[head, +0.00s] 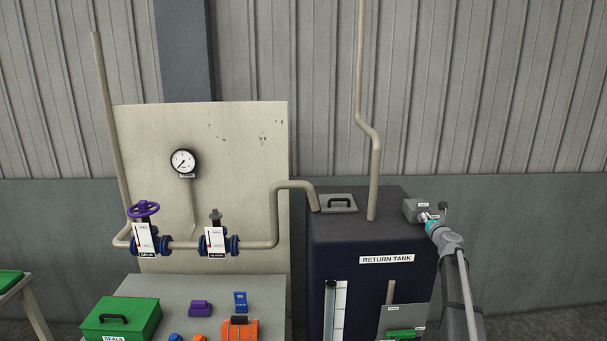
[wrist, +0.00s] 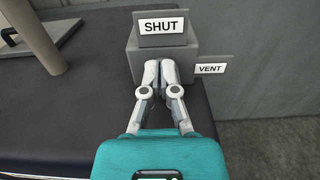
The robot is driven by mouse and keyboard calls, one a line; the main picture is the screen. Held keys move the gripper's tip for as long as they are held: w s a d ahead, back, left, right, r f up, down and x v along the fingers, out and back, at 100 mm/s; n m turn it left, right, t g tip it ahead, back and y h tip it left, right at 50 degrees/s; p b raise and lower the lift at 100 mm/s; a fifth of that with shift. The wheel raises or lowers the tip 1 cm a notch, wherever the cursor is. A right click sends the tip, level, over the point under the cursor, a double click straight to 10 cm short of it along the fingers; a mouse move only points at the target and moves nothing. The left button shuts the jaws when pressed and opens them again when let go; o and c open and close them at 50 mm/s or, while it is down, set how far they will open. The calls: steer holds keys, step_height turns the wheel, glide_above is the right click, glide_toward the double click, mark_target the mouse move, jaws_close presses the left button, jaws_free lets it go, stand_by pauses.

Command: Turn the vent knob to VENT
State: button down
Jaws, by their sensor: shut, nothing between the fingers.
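The grey vent box (wrist: 195,58) stands on the top right edge of the dark tank in the wrist view. It also shows in the head view (head: 411,206). A SHUT label (wrist: 163,28) is on its far top side, and a VENT label (wrist: 210,69) sticks out to its right. My gripper (wrist: 161,68) has its fingers together, with nothing between them, and its tips are at the near face of the box. In the head view my gripper (head: 432,218) is beside the box. I cannot make out the vent knob or its setting; the fingers may hide it.
The RETURN TANK (head: 330,240) has a hatch with a handle (head: 340,202) and a tall pipe (head: 375,160) on top. A bench (head: 190,287) at left holds a green case (head: 122,317) and small parts. Valves and a gauge (head: 183,161) are at the panel (head: 250,150).

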steer(key=shift+r, duration=0.3)
steer(key=shift+s, duration=0.1)
steer(key=shift+s+d, duration=0.1)
steer(key=shift+s, duration=2.8)
steer(key=s+a+f+n+g+y, duration=0.25)
steer(key=s+a+f+n, duration=0.2)
steer(key=a+n, duration=0.3)
steer(key=s+a+f+n+g+y, duration=0.25)
steer(key=s+a+n, duration=0.3)
steer(key=a, duration=0.35)
steer(key=s+a+f+n+g+y, duration=0.1)
steer(key=s+a+f+n+g, duration=0.3)
steer(key=a+n, duration=0.4)
steer(key=s+a+f+n+g+h+b, duration=0.1)
steer(key=s+f+n+g+h, duration=0.2)
steer(key=s+n, duration=0.4)
steer(key=s+a+f+n+g+h, duration=0.2)
steer(key=s+f+n+g, duration=0.4)
steer(key=s, duration=1.1)
steer(key=shift+s+f+n+h+b, duration=0.3)
steer(key=shift+n+h+b, duration=0.05)
steer(key=shift+n+h, duration=0.45)
